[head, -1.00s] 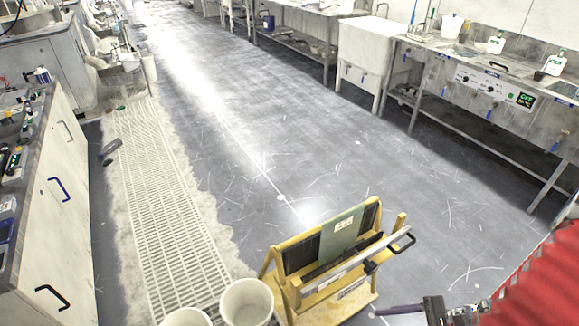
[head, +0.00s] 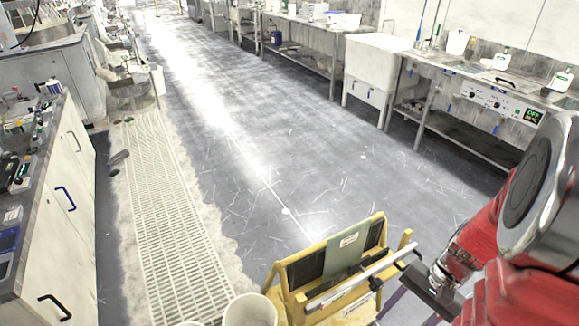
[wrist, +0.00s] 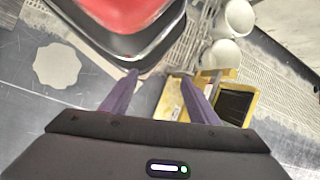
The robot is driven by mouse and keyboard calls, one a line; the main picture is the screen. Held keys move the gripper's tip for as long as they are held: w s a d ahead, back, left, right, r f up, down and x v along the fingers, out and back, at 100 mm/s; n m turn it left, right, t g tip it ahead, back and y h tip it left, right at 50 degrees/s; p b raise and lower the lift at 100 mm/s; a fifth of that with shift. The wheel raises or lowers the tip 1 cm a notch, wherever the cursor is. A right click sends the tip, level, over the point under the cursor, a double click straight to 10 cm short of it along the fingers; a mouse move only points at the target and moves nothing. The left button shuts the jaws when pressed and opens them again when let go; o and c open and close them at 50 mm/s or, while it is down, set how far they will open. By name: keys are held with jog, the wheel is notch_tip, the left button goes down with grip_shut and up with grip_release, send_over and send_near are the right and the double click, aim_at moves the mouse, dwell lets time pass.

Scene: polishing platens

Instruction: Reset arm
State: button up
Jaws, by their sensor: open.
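My gripper (wrist: 159,77) shows in the wrist view with two purple fingers spread apart and nothing between them. In the head view my red and silver arm fills the lower right, and the dark gripper body is low, beside the yellow rack (head: 290,291). The yellow rack holds dark panels and a green board (head: 344,254) with a label. In the wrist view the rack (wrist: 172,99) lies below and around the right finger. I cannot tell from the pictures how far the fingers are from the rack.
White buckets (head: 250,311) stand left of the rack. A drain grating (head: 170,215) runs along the floor. A cabinet (head: 62,200) with handles stands at the left, and a steel sink bench (head: 465,92) at the right. The middle floor is clear.

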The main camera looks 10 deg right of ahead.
jog(key=w+a+r+n+t+h, duration=0.2)
jog(key=a+r+n, duration=0.3)
jog(key=r, duration=0.5)
jog(key=w+a+r+n+t+h, duration=0.2)
jog(key=a+r+n+t, duration=0.2)
jog(key=a+r, duration=0.6)
jog(key=shift+a+r+n+t+h, duration=0.3)
jog(key=shift+r+n+h, duration=0.1)
jog(key=shift+r+n, duration=0.5)
jog(key=shift+w+d+f, duration=0.1)
